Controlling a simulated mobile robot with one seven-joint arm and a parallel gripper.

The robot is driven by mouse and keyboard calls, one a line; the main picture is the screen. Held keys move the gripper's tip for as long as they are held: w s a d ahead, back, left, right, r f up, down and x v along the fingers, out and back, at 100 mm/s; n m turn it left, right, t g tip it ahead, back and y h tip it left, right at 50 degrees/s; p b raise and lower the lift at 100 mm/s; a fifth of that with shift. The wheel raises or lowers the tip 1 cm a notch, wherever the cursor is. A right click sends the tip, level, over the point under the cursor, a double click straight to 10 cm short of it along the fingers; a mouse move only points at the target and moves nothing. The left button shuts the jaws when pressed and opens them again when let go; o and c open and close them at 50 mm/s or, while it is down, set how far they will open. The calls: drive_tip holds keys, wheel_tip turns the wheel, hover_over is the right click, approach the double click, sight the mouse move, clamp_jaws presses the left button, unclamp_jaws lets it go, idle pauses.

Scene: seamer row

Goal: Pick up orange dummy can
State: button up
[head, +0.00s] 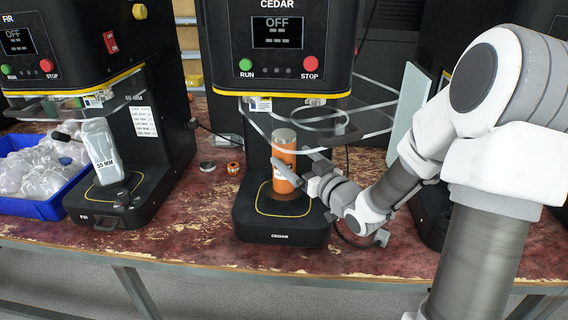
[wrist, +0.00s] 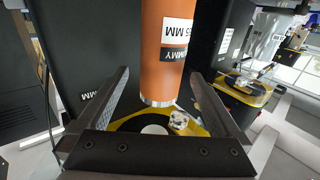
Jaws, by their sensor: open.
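The orange dummy can (head: 284,157) stands upright on the base of the CEDAR machine in the head view. It has a silver top and a white label. My gripper (head: 307,172) is at the can's right side, and its fingers partly overlap the can there. In the wrist view the can (wrist: 167,65) comes down from the upper edge, its label upside down and its silver end lowest. The open fingers (wrist: 158,76) lie left and right of the can, with a visible gap on each side. The can's far side is hidden.
The CEDAR machine's head (head: 280,50) overhangs the can, with a clear guard (head: 335,130) around it. The FIR machine (head: 100,110) and a blue bin (head: 30,208) of clear items stand left. Small round parts (head: 207,166) lie between the machines. The table's front strip is clear.

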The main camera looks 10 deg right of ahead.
sight(283, 133)
drive_tip(key=b+x, duration=0.1)
drive_tip(key=x, duration=0.4)
drive_tip(key=shift+s+a, duration=0.1)
drive_tip(key=shift+r, duration=0.1)
drive_tip(key=c, duration=1.5)
drive_tip(key=shift+r+p, duration=0.35)
drive_tip(key=shift+r, duration=0.3)
wheel_tip(283, 133, up, 2)
drive_tip(key=shift+r+p, duration=0.2)
drive_tip(key=shift+p, duration=0.35)
drive_tip(key=shift+c, duration=0.2)
drive_tip(key=b+v, duration=0.6)
drive_tip(key=v, duration=1.2)
